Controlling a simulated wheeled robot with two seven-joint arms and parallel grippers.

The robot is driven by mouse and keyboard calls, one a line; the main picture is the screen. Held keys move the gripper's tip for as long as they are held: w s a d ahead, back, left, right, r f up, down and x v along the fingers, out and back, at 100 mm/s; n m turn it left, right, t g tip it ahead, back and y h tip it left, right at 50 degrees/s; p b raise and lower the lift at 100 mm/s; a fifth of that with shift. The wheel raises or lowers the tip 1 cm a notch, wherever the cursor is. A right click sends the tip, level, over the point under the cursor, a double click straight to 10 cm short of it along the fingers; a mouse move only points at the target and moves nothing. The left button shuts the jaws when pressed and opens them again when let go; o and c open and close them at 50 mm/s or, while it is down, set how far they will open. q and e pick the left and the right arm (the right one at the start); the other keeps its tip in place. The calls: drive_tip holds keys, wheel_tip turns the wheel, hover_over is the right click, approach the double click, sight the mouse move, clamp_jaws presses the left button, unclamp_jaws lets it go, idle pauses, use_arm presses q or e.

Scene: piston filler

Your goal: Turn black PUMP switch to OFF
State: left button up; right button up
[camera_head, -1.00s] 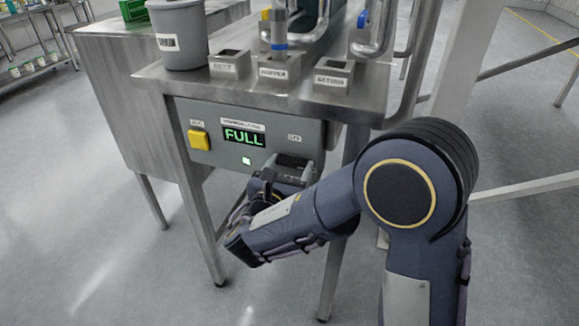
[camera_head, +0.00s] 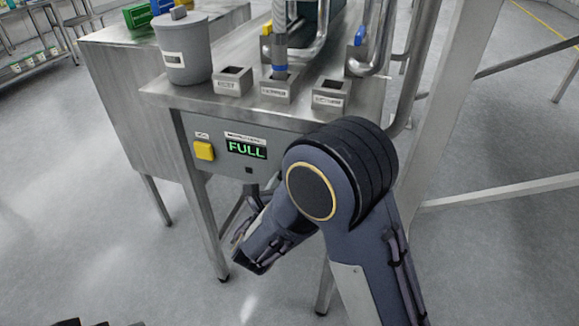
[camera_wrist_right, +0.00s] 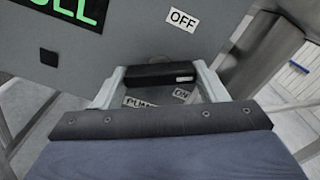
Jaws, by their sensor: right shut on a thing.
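The black PUMP switch (camera_wrist_right: 158,76) is a dark bar lying crosswise between the fingertips of my right gripper (camera_wrist_right: 157,84) in the right wrist view. The gripper is shut on it. A small white mark shows near the bar's right end. The OFF label (camera_wrist_right: 183,19) is on the panel above the switch. In the head view my right arm hides the switch and gripper.
The grey control panel (camera_head: 217,172) carries a yellow button (camera_head: 204,151), a green FULL display (camera_head: 247,149) and a dark square indicator (camera_head: 249,170). A grey lidded container (camera_head: 184,52) and several square sockets stand on the steel table (camera_head: 190,97) above. Table legs stand close to my arm.

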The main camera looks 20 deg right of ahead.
drive_tip(key=n+p, duration=1.2)
drive_tip(key=p, duration=0.1)
idle(0.4)
drive_tip(key=o, duration=1)
